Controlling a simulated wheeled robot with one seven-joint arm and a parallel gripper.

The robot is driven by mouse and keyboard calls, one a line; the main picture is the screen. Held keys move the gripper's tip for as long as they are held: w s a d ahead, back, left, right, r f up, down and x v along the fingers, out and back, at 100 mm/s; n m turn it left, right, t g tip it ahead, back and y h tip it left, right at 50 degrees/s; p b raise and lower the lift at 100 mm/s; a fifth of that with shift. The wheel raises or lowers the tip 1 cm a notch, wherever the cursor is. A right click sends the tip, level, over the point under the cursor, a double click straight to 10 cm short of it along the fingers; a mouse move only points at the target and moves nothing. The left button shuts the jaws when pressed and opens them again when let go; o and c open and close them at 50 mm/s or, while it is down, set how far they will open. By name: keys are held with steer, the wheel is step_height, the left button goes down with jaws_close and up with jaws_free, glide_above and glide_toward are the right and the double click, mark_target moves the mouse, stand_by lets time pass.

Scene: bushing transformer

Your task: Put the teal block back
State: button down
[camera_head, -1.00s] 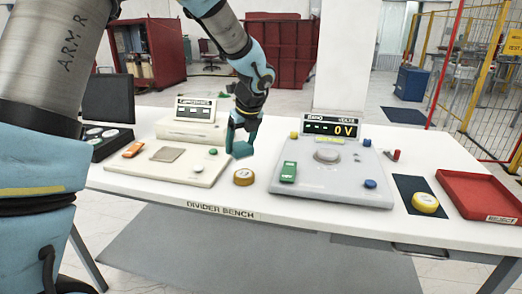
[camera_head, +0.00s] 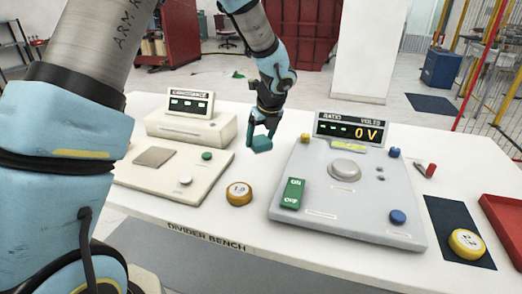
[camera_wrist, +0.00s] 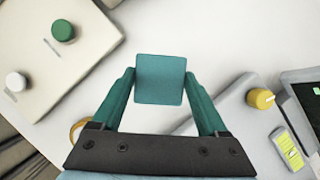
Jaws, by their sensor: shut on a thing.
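The teal block (camera_wrist: 160,79) is held between the two teal fingers of my gripper (camera_wrist: 160,88) in the wrist view. It has a flat square face toward the camera. In the head view the block (camera_head: 262,144) shows at the tips of my gripper (camera_head: 261,133), over the white bench between the two instrument panels. The fingers hide part of it. I cannot tell whether the block touches the bench top.
The cream capacitance panel (camera_head: 135,175) is on the left, the grey ratio panel (camera_head: 345,215) on the right. A yellow round weight-like disc (camera_head: 239,193) sits between them near the front. Another yellow disc (camera_head: 466,243) is on a dark mat, beside a red tray (camera_head: 505,222).

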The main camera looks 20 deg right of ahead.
mark_target(260, 150)
steer(key=shift+f, duration=2.4)
steer(key=shift+f, duration=0.1)
jaws_free()
steer(key=shift+r+p, duration=0.2)
steer(key=shift+p, duration=0.15)
steer(key=b+v, duration=0.1)
steer(key=v, duration=1.1)
steer(key=shift+b, duration=0.4)
